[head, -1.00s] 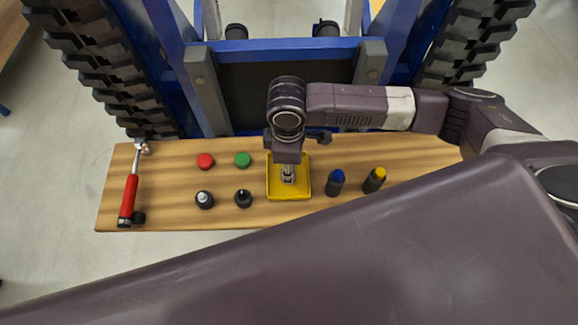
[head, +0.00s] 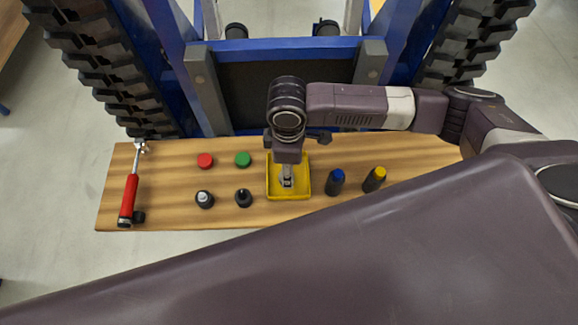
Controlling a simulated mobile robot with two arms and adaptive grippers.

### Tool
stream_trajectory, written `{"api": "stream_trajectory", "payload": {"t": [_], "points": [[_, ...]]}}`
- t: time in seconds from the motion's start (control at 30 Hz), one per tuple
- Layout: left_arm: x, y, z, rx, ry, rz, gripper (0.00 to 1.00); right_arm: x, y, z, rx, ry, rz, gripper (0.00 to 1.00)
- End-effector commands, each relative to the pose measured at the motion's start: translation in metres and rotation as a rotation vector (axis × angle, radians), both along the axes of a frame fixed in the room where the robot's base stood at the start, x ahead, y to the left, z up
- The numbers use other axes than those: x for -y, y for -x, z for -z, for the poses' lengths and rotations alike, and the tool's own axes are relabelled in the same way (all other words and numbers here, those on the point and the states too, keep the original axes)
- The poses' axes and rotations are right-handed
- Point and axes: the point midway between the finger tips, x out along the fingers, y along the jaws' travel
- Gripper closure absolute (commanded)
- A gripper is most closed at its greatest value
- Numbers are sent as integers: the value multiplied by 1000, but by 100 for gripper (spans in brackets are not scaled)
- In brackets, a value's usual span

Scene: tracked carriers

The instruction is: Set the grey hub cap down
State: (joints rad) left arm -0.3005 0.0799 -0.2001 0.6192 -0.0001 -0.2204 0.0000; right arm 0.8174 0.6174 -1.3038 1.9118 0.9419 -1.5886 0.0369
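My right gripper (head: 287,181) points straight down over the yellow tray (head: 305,193), with its fingertips inside the tray's outline. The fingers are small and seen from above, so I cannot tell whether they are open or shut. No grey hub cap can be clearly made out; any small grey part at the fingertips blends with the grey fingers. My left gripper is not in view.
A red cap (head: 205,160) and a green cap (head: 242,159) lie on the wooden board (head: 420,154). Dark bottle-like pieces stand left of the tray, blue-topped (head: 335,182) and yellow-topped (head: 374,179) ones right. A red-handled tool (head: 130,195) lies far left.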

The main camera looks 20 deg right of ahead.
Motion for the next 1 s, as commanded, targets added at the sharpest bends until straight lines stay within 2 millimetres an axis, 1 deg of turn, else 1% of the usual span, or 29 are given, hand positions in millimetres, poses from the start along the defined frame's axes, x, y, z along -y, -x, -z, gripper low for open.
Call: {"api": "stream_trajectory", "payload": {"t": [0.17, 0.4, 0.5, 0.6, 0.7, 0.8, 1.0], "points": [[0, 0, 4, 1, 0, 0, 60, 0, -1, -21, 4, -2, -1, 54], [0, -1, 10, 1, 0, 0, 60, -1, -2, -73, 6, -2, -2, 54], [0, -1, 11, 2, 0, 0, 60, -2, -2, -92, 5, -3, -1, 54], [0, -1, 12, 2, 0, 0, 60, -2, -2, -106, 3, -3, -1, 54], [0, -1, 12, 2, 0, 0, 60, -2, -1, -115, 2, -1, 0, 54], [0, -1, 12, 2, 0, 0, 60, -1, -1, -119, 0, -1, 0, 54], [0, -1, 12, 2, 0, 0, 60, -1, -1, -119, 0, -1, 0, 54]]}}
